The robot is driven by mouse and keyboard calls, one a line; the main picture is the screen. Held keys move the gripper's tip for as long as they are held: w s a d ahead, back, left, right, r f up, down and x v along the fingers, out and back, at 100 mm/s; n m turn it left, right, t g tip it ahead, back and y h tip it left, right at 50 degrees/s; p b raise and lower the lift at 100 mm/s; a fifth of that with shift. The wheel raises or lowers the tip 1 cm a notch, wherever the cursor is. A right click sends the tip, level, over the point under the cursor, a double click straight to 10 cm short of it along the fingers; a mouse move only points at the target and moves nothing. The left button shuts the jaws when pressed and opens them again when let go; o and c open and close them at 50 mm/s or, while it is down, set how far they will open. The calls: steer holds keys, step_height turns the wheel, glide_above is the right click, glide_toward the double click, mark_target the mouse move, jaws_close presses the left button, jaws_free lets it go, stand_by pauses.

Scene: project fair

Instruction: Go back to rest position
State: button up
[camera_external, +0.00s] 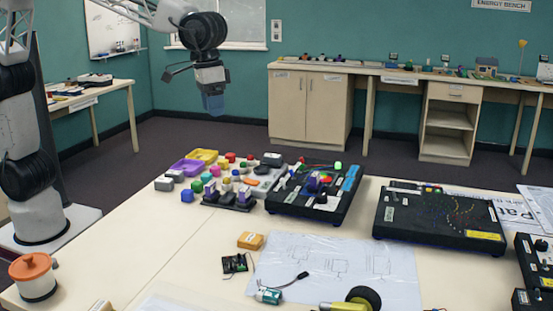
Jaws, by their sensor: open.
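My gripper (212,103) hangs in the air above the far left part of the table (135,262), pointing down. Its tip looks bluish and small, and I see nothing clearly held in it. It is apart from everything on the table. My arm comes in from the left edge and arches across the top left. Below and to the right of the gripper is a cluster of small coloured blocks and balls, with a yellow tray (203,156) and a purple tray (187,167).
Black panels, one with coloured parts (345,205) and one with wires (400,222), lie on the right half. A lidded jar (35,285) stands front left. A paper sheet (380,290), yellow block (250,240) and wheeled motor (363,297) lie in front. The left strip is mostly clear.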

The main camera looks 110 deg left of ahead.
steer(key=s+d+f+m, duration=0.1)
steer(key=s+f+m, duration=0.1)
steer(key=s, duration=1.2)
steer(key=s+d+f+m+t, duration=0.1)
steer(key=s+d+f+m, duration=0.1)
steer(key=s, duration=1.3)
steer(key=s+d+f+m, duration=0.1)
steer(key=s+m, duration=0.3)
steer(key=s, duration=1.1)
steer(key=shift+d+f+t, duration=0.25)
steer(key=shift+f+t, duration=0.05)
steer(key=shift+f, duration=0.3)
